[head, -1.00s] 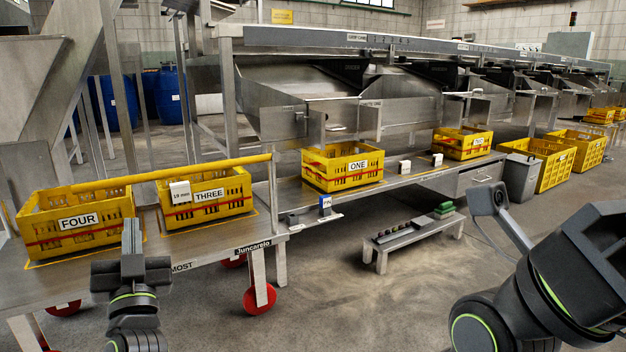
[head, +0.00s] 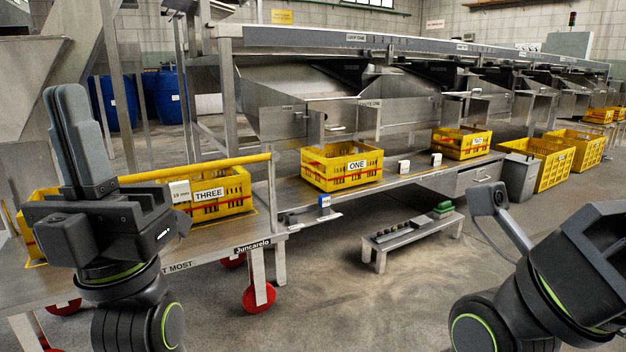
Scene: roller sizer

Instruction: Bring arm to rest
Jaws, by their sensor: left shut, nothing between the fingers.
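My left gripper (head: 66,95) is raised at the left of the head view, its fingers pointing up and shut with nothing between them. It stands in front of the left end of the steel bench and hides most of the crate there. My right arm (head: 560,285) is at the lower right, folded near the camera; its fingertips do not show clearly, so I cannot make out its jaws.
A yellow rail (head: 200,166) runs behind the left gripper. A low steel stand (head: 415,238) is on the floor.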

